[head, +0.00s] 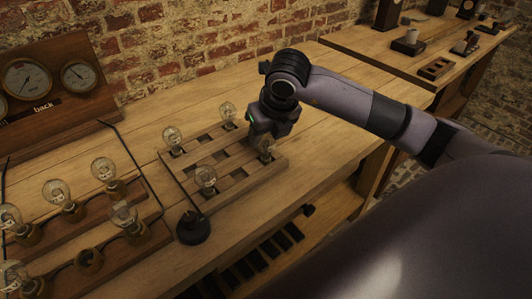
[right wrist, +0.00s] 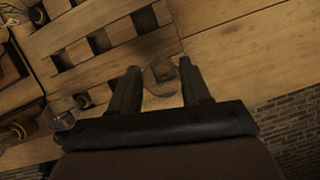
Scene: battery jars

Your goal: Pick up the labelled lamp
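Several clear glass lamps stand in the view from my head. One lamp (head: 265,150) is at the right end of a slotted wooden rack (head: 240,188), just below my right gripper (head: 268,126). In the right wrist view, my right gripper (right wrist: 160,82) is open, and a faint round lamp (right wrist: 160,76) shows between its fingertips. I cannot tell whether the fingers touch it. Other lamps on this rack are at the front (head: 206,180), left (head: 173,138) and back (head: 228,112). I cannot make out which lamp bears a label. My left gripper is not in view.
More lamps (head: 104,170) stand in wooden holders at the left, with one empty socket (head: 89,261). A black round base (head: 193,228) with a thin rod is beside the rack. A gauge panel (head: 52,85) marked "back" stands behind. Bare bench (head: 330,120) lies right of the rack.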

